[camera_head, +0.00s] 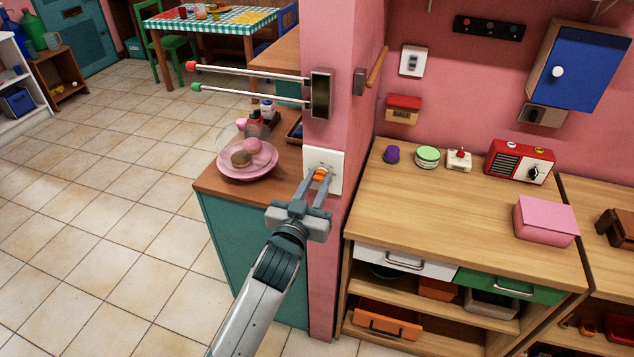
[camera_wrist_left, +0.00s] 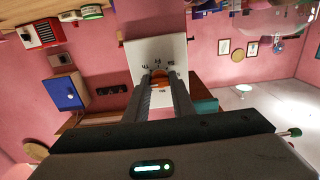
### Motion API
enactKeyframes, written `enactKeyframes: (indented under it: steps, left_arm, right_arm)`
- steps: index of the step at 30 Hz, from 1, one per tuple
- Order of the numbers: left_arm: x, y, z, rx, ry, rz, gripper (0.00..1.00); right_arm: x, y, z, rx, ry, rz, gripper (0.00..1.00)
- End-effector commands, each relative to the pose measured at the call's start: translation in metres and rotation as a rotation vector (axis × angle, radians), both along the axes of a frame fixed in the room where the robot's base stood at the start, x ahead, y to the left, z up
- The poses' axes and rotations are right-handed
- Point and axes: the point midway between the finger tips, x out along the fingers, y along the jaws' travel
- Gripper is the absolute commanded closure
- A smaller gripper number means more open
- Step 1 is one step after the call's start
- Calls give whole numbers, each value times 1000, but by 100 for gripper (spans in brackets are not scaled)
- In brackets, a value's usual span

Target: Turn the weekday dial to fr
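The weekday dial is a white plate (camera_head: 337,163) with an orange knob (camera_head: 321,174), on the pink pillar. The plate also shows in the left wrist view (camera_wrist_left: 133,53), with small dark marks above the orange knob (camera_wrist_left: 161,78). My left gripper (camera_head: 317,179) is at the plate with one finger on each side of the knob. Its fingers appear closed on the knob and partly hide it. My right gripper is in neither view.
A pink plate of round items (camera_head: 268,167) stands on the counter left of the pillar. Two rods with coloured tips (camera_head: 250,73) stick out above the dial. A wooden cabinet (camera_head: 455,197) with a radio (camera_head: 505,160) and pink box (camera_head: 545,218) stands to the right.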

Motion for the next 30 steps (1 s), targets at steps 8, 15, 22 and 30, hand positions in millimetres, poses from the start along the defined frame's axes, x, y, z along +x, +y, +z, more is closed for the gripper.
enactKeyframes:
  steps: [8,15,22,30]
  left_arm:
    - [0,0,1,15,-5,0,100]
    - [0,-1,2,92,-31,-1,100]
    - [0,0,3,241,-77,0,100]
    - [0,0,3,475,-154,-1,100]
  right_arm:
    - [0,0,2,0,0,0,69]
    - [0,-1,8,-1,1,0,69]
    - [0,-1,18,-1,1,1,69]
    - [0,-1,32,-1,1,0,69]
